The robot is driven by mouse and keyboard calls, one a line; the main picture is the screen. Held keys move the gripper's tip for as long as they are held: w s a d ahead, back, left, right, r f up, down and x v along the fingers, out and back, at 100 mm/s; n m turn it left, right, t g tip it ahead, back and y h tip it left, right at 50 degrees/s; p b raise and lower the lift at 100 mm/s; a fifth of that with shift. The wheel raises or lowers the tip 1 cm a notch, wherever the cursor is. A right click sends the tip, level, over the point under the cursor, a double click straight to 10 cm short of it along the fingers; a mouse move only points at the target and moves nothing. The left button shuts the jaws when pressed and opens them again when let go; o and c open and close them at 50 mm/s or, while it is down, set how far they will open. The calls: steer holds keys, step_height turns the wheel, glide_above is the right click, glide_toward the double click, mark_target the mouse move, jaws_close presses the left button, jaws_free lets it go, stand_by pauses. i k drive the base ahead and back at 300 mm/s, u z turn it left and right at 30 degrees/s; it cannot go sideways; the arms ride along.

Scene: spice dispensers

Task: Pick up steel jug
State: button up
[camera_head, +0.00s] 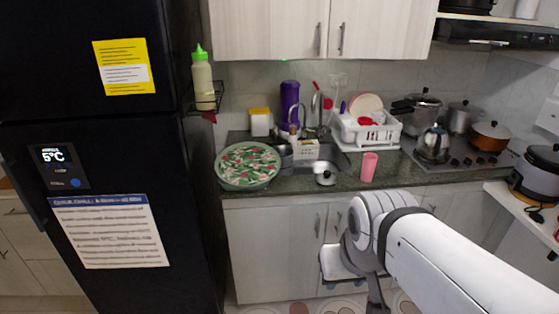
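A shiny steel jug (433,145) stands upright at the front left of the stove, at the right of the counter. A small steel vessel with a dark knob (325,178) sits near the counter's front edge by the sink. My white arm reaches in from the lower right. Its end hangs in front of the lower cabinets, below the counter and apart from the jug. A dark part at the arm's end runs to the bottom edge; the fingers cannot be made out.
Pots (462,117) and a copper-coloured pan (490,136) crowd the stove behind and right of the jug. A white dish rack (368,134) and a pink cup (369,167) stand to its left. A black fridge (165,165) fills the left side.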

mark_target(285, 154)
steer(key=z, duration=0.6)
steer(key=i, duration=1.3)
steer(key=u, duration=0.5)
steer(key=i, duration=0.75)
steer(key=u, duration=0.15)
